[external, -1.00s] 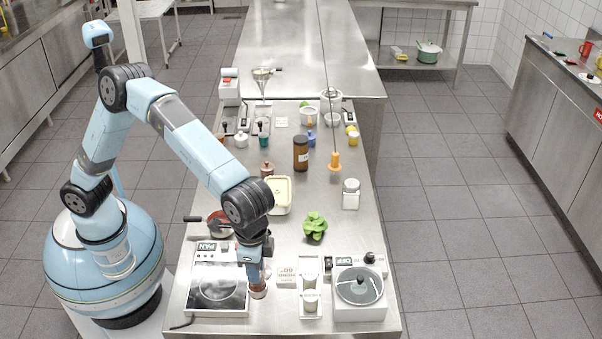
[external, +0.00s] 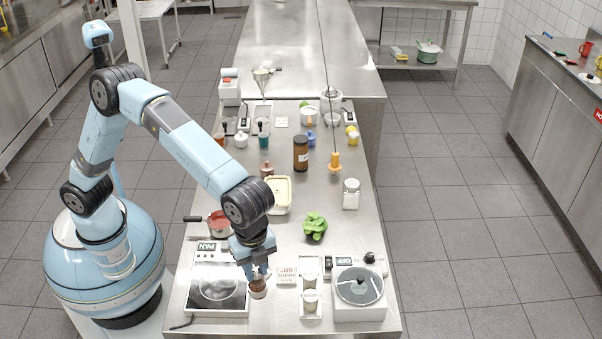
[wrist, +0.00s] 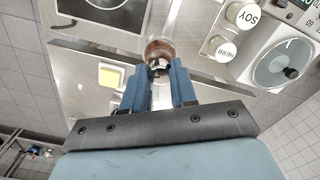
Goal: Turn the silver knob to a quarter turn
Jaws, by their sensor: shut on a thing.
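My gripper (external: 258,276) points down at the front of the steel table, just right of the flat unit labelled PAN (external: 208,247). It is shut on the small silver knob (wrist: 158,65) on top of a brown, round, mill-like body (wrist: 159,48). The brown body also shows below the fingers in the external view (external: 258,289), standing upright. The fingers cover most of the knob, so its exact angle cannot be told.
Green leaves (external: 314,226) and a red pan (external: 219,223) lie farther back.

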